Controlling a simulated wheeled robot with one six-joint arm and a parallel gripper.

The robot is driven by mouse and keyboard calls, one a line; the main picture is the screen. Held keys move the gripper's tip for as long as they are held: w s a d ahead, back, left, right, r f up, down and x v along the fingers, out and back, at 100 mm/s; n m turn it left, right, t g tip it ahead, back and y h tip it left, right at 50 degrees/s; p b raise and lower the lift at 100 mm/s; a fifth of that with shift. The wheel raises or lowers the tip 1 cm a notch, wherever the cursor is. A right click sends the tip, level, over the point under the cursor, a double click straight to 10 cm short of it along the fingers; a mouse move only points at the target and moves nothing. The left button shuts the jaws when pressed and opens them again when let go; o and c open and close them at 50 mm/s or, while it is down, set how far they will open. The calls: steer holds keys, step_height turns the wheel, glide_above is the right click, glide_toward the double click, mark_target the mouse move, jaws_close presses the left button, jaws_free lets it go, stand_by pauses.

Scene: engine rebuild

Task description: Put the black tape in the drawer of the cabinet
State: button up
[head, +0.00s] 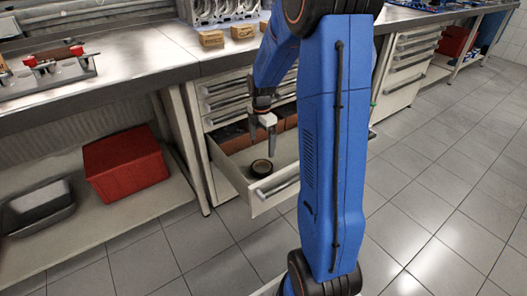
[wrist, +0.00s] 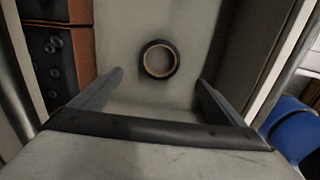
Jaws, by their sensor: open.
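The black tape (head: 262,167) is a dark ring with a tan inner core. It lies flat on the bottom of the open cabinet drawer (head: 274,192). In the wrist view the tape (wrist: 158,59) lies beyond my fingertips, near the middle between them, with bare drawer floor around it. My gripper (head: 261,143) points down over the drawer, just above the tape and apart from it. In the wrist view my gripper (wrist: 160,76) has its two fingers spread wide with nothing between them. My blue arm hides part of the drawer and cabinet in the head view.
Orange-brown boxes (wrist: 69,55) stand in the drawer beside the tape. Closed drawers (head: 226,90) sit above the open one. A workbench (head: 160,55) with cardboard boxes (head: 211,38) runs above. A red crate (head: 126,168) stands on the shelf at left. The tiled floor in front is clear.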

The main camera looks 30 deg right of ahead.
steer(key=s+a+r+m+t, duration=0.2)
steer(key=s+a+r+m, duration=0.7)
steer(key=s+r, duration=0.45)
steer(key=s+a+r+m+t, duration=0.1)
steer(key=s+a+r+m, duration=0.1)
steer(key=s, duration=0.6)
steer(key=s+a+r+m+t, duration=0.1)
steer(key=s+a+r+m, duration=0.1)
steer(key=s+a+m, duration=0.2)
steer(key=s+m, duration=0.3)
steer(key=s, duration=0.1)
steer(key=shift+s+a+r+t, duration=0.3)
steer(key=shift+s+a+t, duration=0.1)
